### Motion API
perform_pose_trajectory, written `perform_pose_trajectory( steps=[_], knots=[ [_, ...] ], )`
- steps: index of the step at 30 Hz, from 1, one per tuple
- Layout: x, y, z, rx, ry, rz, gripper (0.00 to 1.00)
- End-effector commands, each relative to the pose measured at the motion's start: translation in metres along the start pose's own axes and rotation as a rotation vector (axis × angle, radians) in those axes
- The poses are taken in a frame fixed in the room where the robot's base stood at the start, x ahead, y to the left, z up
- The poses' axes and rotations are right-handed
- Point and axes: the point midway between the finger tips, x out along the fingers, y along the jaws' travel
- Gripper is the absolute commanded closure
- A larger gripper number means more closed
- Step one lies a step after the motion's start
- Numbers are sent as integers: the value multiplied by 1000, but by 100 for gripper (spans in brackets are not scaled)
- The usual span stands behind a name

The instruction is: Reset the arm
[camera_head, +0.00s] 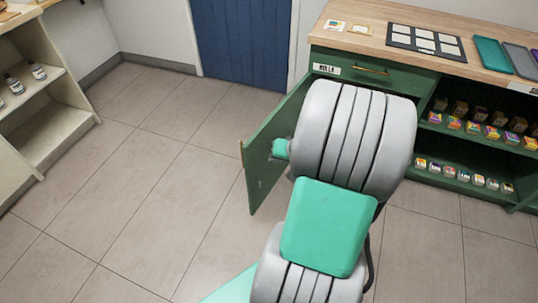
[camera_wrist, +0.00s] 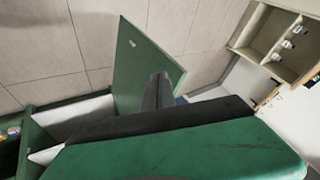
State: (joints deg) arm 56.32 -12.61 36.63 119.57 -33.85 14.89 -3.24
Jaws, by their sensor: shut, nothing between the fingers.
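My gripper (camera_wrist: 158,90) shows in the wrist view as dark fingers close together, shut with nothing between them. In the head view my grey and teal arm reaches up in front of the green cabinet and hides the gripper. The cabinet's green door (camera_head: 262,150) stands open, swung out to the left of my arm. The door also shows in the wrist view (camera_wrist: 140,62), just behind the fingers. I cannot tell whether the fingers touch it.
The wooden counter (camera_head: 350,15) holds a framed card panel (camera_head: 426,40) and trays. Open shelves with several small boxes (camera_head: 472,127) are on the right. A pale shelf unit with bottles (camera_head: 38,70) stands at left. A blue door (camera_head: 243,40) is behind. The tiled floor at left is clear.

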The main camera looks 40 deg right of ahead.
Motion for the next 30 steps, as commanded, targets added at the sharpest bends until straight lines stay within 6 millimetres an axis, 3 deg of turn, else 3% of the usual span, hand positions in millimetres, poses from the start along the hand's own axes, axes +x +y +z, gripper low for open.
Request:
perform_pose_trajectory(
  steps=[4, 7, 11, 15, 18, 21, 23, 30],
  knots=[
    [-6, -4, 1, -8, -5, 0, 100],
    [-19, -32, 0, -75, -45, 11, 100],
    [-66, -108, 6, -273, -155, 60, 100],
    [-138, -188, 30, -492, -257, 132, 100],
    [-184, -222, 49, -598, -295, 165, 100],
    [-212, -238, 63, -653, -314, 182, 100],
    [-220, -242, 68, -668, -321, 187, 100],
    [-221, -241, 72, -673, -324, 191, 100]
  ],
)
